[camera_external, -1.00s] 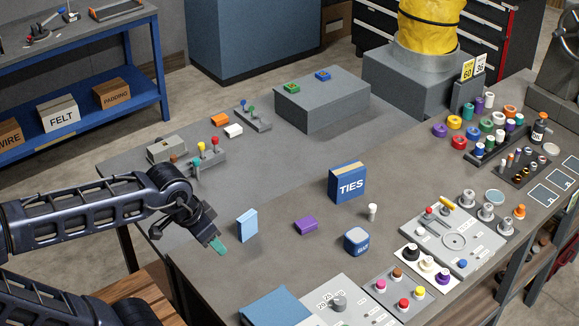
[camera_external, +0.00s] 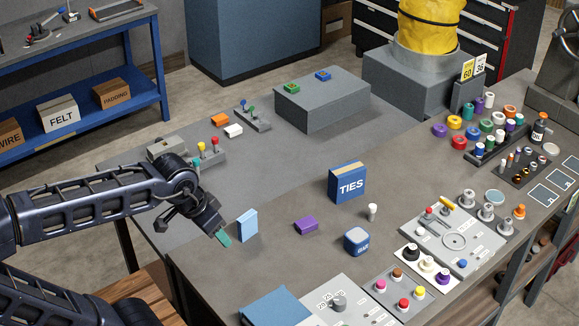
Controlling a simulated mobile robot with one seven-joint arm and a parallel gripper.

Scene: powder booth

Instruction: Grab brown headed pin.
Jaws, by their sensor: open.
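A small grey rack (camera_external: 213,158) on the left part of the bench carries upright pins, with a yellow head (camera_external: 201,146) and red heads (camera_external: 215,141) showing. My arm covers the rack's left end, and I see no brown head there now. My gripper (camera_external: 224,239) has teal fingertips and points down over the bench, right of and nearer than the rack. It holds nothing that I can see and is just left of a light blue box (camera_external: 247,225). A brown-topped knob (camera_external: 397,274) stands on a grey panel (camera_external: 377,291) at the front.
A purple block (camera_external: 306,226), a blue TIES box (camera_external: 347,183) and a blue cube (camera_external: 356,241) stand mid-bench. Behind the rack are a grey box (camera_external: 166,148), orange (camera_external: 220,120) and white (camera_external: 233,131) blocks and another rack (camera_external: 253,122). Bare bench lies between the TIES box and the rack.

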